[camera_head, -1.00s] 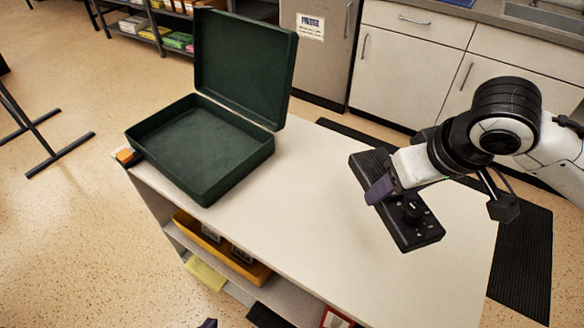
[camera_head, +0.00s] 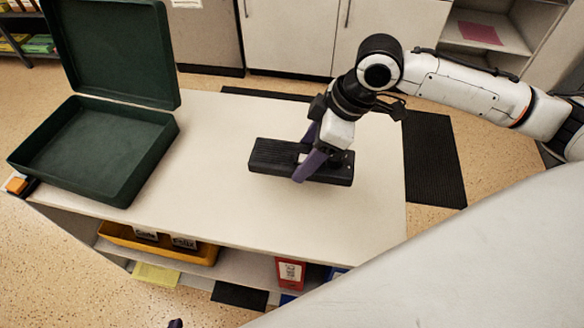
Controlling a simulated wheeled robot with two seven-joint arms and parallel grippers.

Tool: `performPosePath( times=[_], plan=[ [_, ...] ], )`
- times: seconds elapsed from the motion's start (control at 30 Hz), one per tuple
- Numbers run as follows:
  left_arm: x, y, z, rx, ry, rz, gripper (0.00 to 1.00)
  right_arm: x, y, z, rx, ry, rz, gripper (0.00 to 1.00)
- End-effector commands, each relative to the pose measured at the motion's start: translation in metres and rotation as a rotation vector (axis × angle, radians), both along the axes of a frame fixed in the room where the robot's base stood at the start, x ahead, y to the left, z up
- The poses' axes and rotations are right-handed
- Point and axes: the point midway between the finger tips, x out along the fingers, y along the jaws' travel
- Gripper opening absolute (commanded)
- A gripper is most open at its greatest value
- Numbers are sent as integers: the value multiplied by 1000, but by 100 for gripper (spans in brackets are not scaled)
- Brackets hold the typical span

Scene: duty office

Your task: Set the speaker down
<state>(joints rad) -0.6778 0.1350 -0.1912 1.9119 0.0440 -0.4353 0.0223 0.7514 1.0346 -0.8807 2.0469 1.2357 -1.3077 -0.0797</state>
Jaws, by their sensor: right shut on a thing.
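The speaker (camera_head: 272,156) is a long black box with a ribbed face at its left part and a knob near its right end. It lies roughly level at the middle of the white tabletop (camera_head: 225,200); I cannot tell whether it touches the top or hangs just above it. My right gripper (camera_head: 308,165), with purple fingers, is shut on the speaker and reaches down over it, hiding part of its right half. Only a small purple tip of my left gripper (camera_head: 176,323) shows at the bottom edge, so its jaws cannot be judged.
An open dark green case (camera_head: 150,160) with its lid up stands on the table's left end. A small orange item (camera_head: 16,185) is at the left corner. Below, a shelf holds a yellow tray (camera_head: 118,236) and a red item (camera_head: 290,272). The tabletop around the speaker is clear.

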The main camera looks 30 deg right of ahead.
Motion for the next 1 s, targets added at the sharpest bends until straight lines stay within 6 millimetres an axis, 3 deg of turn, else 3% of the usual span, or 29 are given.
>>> performPosePath(
  times=[0.53,1.0],
  plan=[
    [-6,-1,-10,3,14,-4,0,1,1,-69,2,-3,0,20],
    [-6,-2,-8,1,13,-5,0,1,1,-76,3,-4,-1,20]
  ],
)
